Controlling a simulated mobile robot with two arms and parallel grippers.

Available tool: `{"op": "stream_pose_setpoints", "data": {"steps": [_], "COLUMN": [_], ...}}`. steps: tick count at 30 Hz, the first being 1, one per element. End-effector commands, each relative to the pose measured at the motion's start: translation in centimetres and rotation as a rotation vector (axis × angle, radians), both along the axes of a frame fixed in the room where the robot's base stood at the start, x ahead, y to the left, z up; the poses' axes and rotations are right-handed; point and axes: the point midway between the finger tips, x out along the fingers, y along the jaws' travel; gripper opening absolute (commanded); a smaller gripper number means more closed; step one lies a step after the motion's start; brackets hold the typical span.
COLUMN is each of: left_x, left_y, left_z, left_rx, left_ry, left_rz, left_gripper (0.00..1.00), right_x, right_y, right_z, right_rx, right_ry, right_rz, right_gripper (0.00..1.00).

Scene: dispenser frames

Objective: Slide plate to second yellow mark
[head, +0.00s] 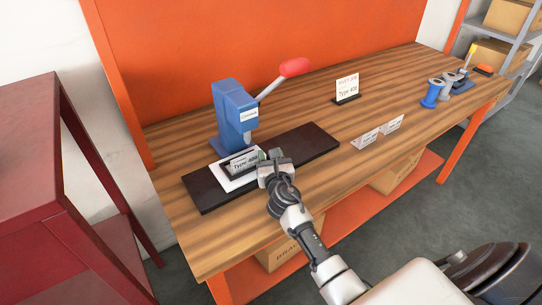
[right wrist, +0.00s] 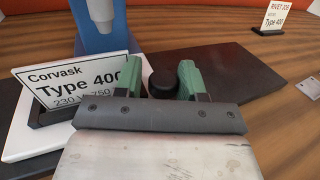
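The white plate (head: 235,178) lies on the dark board under the blue press. It carries a Type 400 label card (head: 244,160) in a black holder; both the plate (right wrist: 25,135) and the card (right wrist: 75,82) show in the right wrist view. My right gripper (head: 268,156) is low over the board, just right of the card. In the right wrist view its green fingertips are apart, with a black knob (right wrist: 165,84) between them. I cannot tell whether they touch the knob. My left gripper is out of view. I can make out no yellow mark.
The blue press (head: 232,115) has a red-knobbed lever (head: 293,68). The dark board (head: 312,143) is bare right of my gripper.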

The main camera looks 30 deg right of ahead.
Motion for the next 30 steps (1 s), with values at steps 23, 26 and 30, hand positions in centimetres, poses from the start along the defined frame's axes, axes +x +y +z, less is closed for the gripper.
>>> {"op": "stream_pose_setpoints", "data": {"steps": [23,26,30], "left_x": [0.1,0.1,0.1], "left_y": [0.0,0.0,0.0], "left_z": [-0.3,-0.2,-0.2], "left_rx": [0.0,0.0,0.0], "left_ry": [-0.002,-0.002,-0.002], "left_rz": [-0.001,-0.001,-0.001], "left_gripper": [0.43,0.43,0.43], "right_x": [-10.2,-10.2,-10.2], "right_y": [3.3,3.3,3.3], "right_z": [-0.1,-0.1,-0.1], "right_rx": [0.002,0.001,0.001], "right_ry": [0.003,0.003,0.002], "right_rz": [0.0,0.0,0.0], "right_gripper": [0.38,0.38,0.38]}}
